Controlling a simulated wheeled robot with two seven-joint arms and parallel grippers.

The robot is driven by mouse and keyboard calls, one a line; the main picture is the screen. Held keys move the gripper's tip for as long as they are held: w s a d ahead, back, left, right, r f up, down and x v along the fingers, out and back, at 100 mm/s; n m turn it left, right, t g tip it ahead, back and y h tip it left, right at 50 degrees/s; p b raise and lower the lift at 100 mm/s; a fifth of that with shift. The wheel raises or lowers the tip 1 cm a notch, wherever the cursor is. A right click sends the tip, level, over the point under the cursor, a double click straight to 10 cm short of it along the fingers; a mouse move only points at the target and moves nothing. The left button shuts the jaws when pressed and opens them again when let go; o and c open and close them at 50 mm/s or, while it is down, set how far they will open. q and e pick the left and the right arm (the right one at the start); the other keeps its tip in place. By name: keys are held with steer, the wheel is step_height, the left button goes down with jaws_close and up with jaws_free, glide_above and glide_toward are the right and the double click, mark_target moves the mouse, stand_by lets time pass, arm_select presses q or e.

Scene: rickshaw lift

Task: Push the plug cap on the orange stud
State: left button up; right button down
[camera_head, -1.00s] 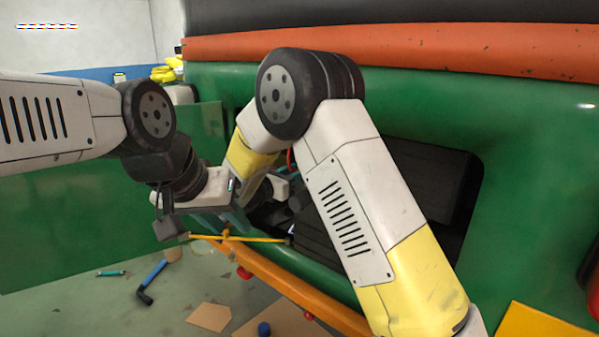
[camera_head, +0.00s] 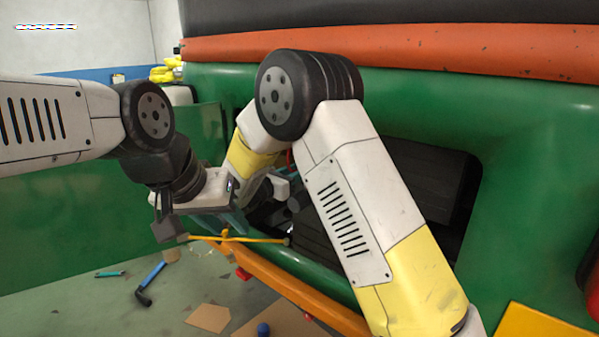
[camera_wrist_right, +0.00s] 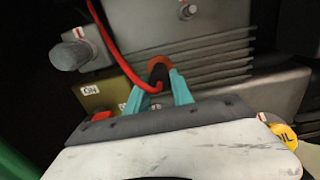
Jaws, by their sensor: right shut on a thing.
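In the right wrist view, the dark plug cap (camera_wrist_right: 157,76) sits between the teal fingertips of my right gripper (camera_wrist_right: 160,84), which is shut on it. A red cable runs down beside it. An orange-red ring (camera_wrist_right: 160,63), apparently the orange stud, shows at the cap's far end. I cannot tell whether the cap touches it or is seated on it. My right forearm hides much of the bay.
A grey finned engine block (camera_wrist_right: 205,50) surrounds the cap, with a grey knob (camera_wrist_right: 70,55) at left and a yellow oil cap (camera_wrist_right: 284,135) at right. The green body (camera_head: 530,200) frames the dark bay. A blue-handled tool (camera_head: 150,283) and scraps lie on the floor.

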steer(key=c, duration=1)
jaws_free()
steer(key=shift+c, duration=0.2)
steer(key=shift+c, duration=0.6)
